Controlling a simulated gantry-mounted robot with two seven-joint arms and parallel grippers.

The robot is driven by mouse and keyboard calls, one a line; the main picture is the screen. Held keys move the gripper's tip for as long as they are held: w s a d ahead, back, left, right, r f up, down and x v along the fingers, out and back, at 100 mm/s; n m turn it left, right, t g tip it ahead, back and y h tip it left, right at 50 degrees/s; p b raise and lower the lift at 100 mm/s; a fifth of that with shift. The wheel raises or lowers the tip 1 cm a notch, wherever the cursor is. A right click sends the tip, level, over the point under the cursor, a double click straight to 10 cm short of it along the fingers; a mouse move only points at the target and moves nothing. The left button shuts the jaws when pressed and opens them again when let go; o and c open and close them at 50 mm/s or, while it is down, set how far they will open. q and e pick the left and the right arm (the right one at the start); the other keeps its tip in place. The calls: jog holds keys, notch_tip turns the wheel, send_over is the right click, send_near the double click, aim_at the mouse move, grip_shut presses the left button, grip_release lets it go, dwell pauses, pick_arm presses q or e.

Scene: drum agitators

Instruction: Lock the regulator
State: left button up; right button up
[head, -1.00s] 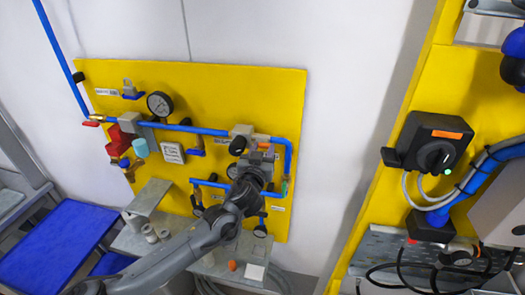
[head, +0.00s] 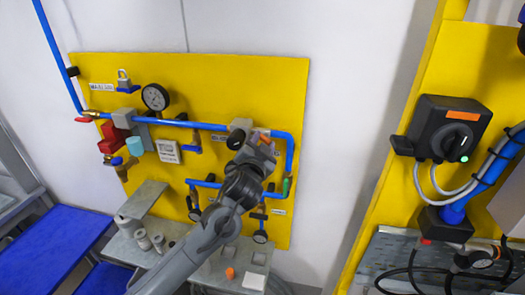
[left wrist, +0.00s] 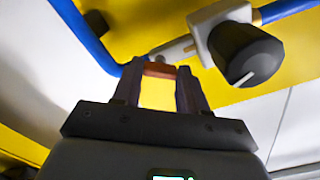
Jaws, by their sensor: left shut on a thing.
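What looks like the regulator is a pale block (head: 241,125) with a black knob (head: 235,139), on the upper blue pipe of the yellow panel. In the left wrist view the black knob (left wrist: 247,54) with its white mark is to the right of the fingers, apart from them. My left gripper (head: 263,143) is at the panel just right of the regulator. Its fingers (left wrist: 160,85) are on either side of a small orange-brown piece (left wrist: 160,69), which it grips near the tips. The gripper partly hides this piece in the head view. My right gripper is not in view.
A grey shelf (head: 213,272) with small parts stands below. A black rotary switch (head: 446,136) is at right.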

pick_arm(q)
jog(key=shift+m+b, duration=3.05)
jog(key=shift+m, duration=2.45)
jog(key=o, duration=1.1)
jog(key=shift+c, duration=0.2)
jog(key=shift+s, duration=0.15)
jog(key=b+v, duration=0.3)
jog(key=v, duration=0.7)
jog(key=shift+s, duration=0.25)
jog(key=shift+a+f, duration=0.1)
